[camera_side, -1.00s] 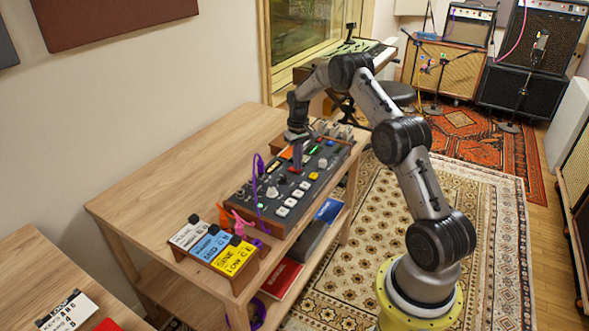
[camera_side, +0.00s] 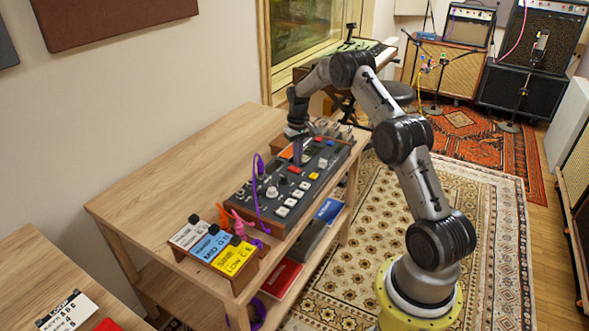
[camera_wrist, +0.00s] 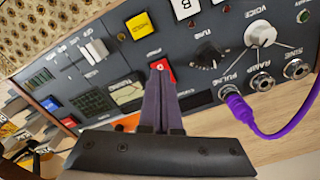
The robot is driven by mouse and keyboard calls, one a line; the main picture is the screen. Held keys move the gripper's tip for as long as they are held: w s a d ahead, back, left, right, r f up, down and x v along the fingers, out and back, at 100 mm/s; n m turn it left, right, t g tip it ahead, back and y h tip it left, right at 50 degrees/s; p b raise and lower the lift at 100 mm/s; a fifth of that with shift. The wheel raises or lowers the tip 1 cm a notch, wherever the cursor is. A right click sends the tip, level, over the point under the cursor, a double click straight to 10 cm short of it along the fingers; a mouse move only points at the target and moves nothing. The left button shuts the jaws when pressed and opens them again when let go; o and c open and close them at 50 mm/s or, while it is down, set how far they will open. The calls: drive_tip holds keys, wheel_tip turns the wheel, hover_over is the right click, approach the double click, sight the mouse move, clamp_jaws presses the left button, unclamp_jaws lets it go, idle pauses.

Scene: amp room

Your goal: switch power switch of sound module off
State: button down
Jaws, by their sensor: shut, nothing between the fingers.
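The sound module (camera_side: 272,217) is a dark panel with knobs, buttons and sliders on the wooden table. It also fills much of the wrist view (camera_wrist: 205,88). Its red power switch (camera_wrist: 168,70) shows beside my fingertips in the wrist view, partly hidden by them. A white mark shows on the switch. My gripper (camera_wrist: 160,70) is shut and empty, pointing down with its tips at or just over the switch. I cannot tell whether they touch. In the side view my gripper (camera_side: 298,161) is over the middle of the panel. The module's small lamps look dark.
A purple cable (camera_wrist: 275,130) plugs into a jack near the switch and arches above the panel. Yellow (camera_wrist: 141,25) and white buttons and a black knob (camera_wrist: 211,55) are close by. The table's left part is clear.

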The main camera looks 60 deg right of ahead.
sight(298, 170)
drive_tip(key=shift+r, duration=2.5)
